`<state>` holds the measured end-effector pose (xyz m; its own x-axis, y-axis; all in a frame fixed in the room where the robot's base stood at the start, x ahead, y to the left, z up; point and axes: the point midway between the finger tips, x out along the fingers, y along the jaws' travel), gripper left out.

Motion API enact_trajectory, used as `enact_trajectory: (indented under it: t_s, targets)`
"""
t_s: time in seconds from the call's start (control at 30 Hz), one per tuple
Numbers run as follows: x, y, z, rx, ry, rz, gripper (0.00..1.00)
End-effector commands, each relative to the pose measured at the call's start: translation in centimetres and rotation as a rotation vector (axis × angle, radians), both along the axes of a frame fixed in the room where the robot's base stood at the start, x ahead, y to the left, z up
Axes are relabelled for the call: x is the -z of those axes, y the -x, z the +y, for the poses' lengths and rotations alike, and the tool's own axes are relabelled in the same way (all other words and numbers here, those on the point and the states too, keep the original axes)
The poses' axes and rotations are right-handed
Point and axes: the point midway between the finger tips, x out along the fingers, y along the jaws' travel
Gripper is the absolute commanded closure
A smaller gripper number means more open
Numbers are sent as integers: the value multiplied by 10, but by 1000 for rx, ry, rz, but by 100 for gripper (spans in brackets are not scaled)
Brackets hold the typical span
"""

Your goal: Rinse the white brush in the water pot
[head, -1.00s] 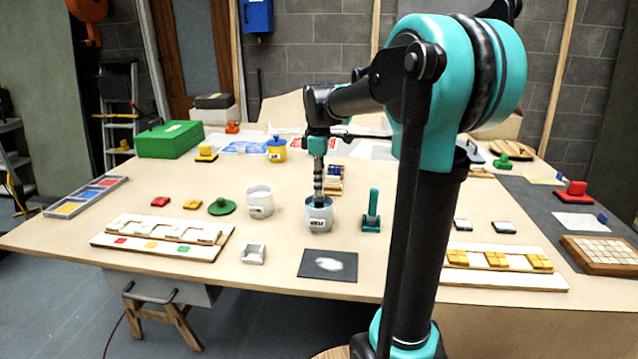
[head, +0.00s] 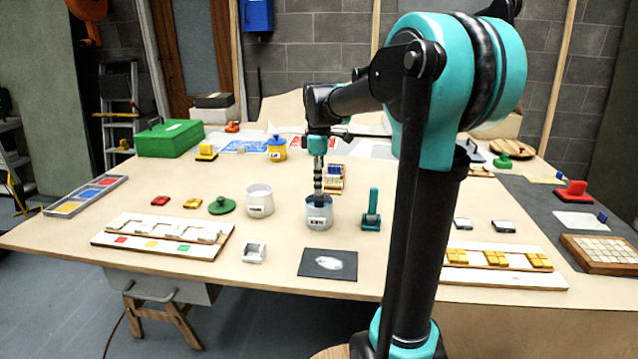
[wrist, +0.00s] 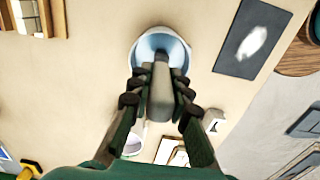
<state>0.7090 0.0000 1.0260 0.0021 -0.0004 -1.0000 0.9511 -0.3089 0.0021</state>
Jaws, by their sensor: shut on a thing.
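My gripper (head: 318,190) points straight down over a pale pot (head: 319,216) with a light blue inside and a label too small to read surely. In the wrist view, my gripper (wrist: 158,84) is shut on a grey-looking brush handle (wrist: 161,98). The handle's far end reaches into the mouth of the pot (wrist: 142,42). The bristles are hidden inside the pot, and I cannot tell how deep they are. In the head view my fingers cover most of the brush.
A second white pot (head: 259,202) stands just left. A teal stand (head: 371,212) is close on the right. A black panel with a white patch (head: 312,264) lies in front. A small white holder (head: 253,252) and mosaic rack (head: 160,240) lie at front left.

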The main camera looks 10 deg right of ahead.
Motion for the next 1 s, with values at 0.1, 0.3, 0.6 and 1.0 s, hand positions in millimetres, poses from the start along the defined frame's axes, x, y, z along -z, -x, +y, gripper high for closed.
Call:
enact_trajectory:
  t_s: [0.1,0.3,0.6,1.0]
  targets:
    - [-3,0,0,0,0,0,100]
    - [-18,0,0,0,0,0,100]
    - [-40,0,0,0,0,0,100]
    - [-67,0,0,0,0,0,100]
